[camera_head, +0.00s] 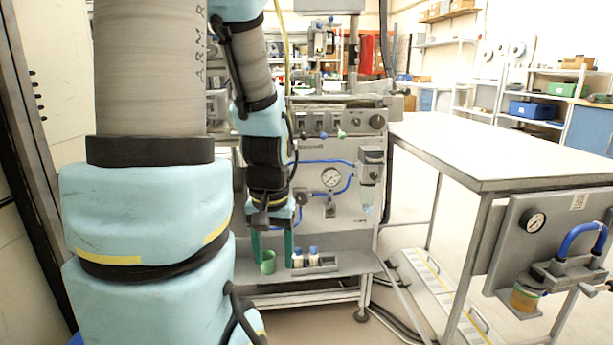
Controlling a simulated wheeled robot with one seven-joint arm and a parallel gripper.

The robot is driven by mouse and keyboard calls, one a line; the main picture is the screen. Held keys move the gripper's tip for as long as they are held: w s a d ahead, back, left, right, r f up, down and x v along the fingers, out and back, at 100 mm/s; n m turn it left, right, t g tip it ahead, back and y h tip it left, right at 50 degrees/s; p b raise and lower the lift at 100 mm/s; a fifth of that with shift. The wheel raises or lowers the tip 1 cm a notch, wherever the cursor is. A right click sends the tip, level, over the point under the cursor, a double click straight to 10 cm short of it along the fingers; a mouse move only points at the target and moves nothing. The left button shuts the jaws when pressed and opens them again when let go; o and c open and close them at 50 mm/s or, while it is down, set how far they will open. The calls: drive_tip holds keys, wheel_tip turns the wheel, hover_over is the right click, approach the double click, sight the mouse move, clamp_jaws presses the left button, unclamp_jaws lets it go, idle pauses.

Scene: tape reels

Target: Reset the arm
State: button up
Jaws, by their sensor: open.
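My arm stands large at the left of the head view and hangs down in front of a grey machine. My gripper (274,256) is at its lower end, with two green fingers pointing down, apart from each other. A small green cup (267,262) shows at the left finger, on or just above the machine's low shelf. I cannot tell whether the finger touches it. The gap between the fingers looks otherwise empty.
The machine's panel (335,200) with gauge and blue hoses is behind. A bare white table (490,150) stands at right.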

wheel_tip(320, 180, up, 23)
drive_tip(key=p, duration=2.2)
drive_tip(key=shift+s+a+t, duration=0.15)
drive_tip(key=shift+s+t, duration=0.15)
drive_tip(key=shift+s, duration=0.05)
drive_tip(key=shift+f, duration=0.1)
